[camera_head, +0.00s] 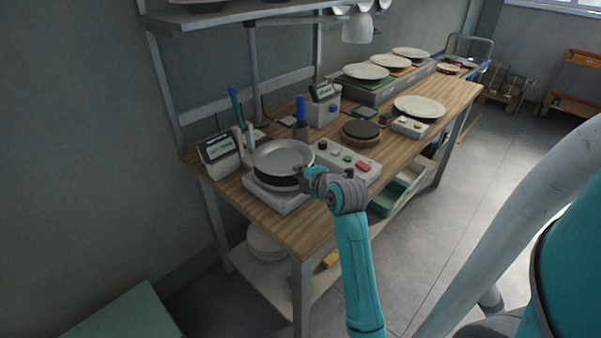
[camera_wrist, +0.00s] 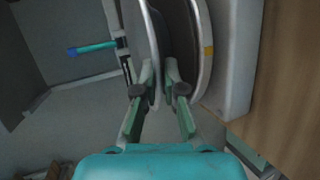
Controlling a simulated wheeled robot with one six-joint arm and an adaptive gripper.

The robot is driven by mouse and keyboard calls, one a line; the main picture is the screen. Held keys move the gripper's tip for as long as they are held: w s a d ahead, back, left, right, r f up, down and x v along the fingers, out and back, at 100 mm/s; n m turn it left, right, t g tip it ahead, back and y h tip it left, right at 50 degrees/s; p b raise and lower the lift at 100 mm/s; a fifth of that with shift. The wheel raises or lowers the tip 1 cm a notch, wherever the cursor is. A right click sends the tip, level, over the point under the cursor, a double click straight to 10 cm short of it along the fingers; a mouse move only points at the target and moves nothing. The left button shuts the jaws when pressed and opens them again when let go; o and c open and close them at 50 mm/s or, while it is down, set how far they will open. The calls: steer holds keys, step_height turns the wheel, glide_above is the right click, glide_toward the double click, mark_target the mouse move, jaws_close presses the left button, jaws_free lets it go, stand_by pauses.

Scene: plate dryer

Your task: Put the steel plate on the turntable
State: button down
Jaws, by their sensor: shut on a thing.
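The shiny steel plate (camera_head: 283,155) is at the near left end of the workbench, over a dark round disc on a pale square base (camera_head: 283,199), which looks like the turntable. My gripper (camera_head: 303,171) is shut on the plate's right rim. In the wrist view, the plate's rim (camera_wrist: 152,45) lies between the fingertips of my gripper (camera_wrist: 157,88). The disc's light rim (camera_wrist: 205,50) with a yellow mark is close beside it, with a narrow dark gap between. Whether the plate touches the disc is hidden.
A control box with buttons (camera_head: 347,161) stands right of the base. A display box (camera_head: 219,153) is on its left. Behind are a dark round pad (camera_head: 361,130) and a white plate (camera_head: 420,106). More plates stand on a far rack. A shelf (camera_head: 240,13) hangs above.

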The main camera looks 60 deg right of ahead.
steer(key=shift+r, duration=0.1)
steer(key=c, duration=1.3)
jaws_free()
steer(key=shift+o, duration=0.2)
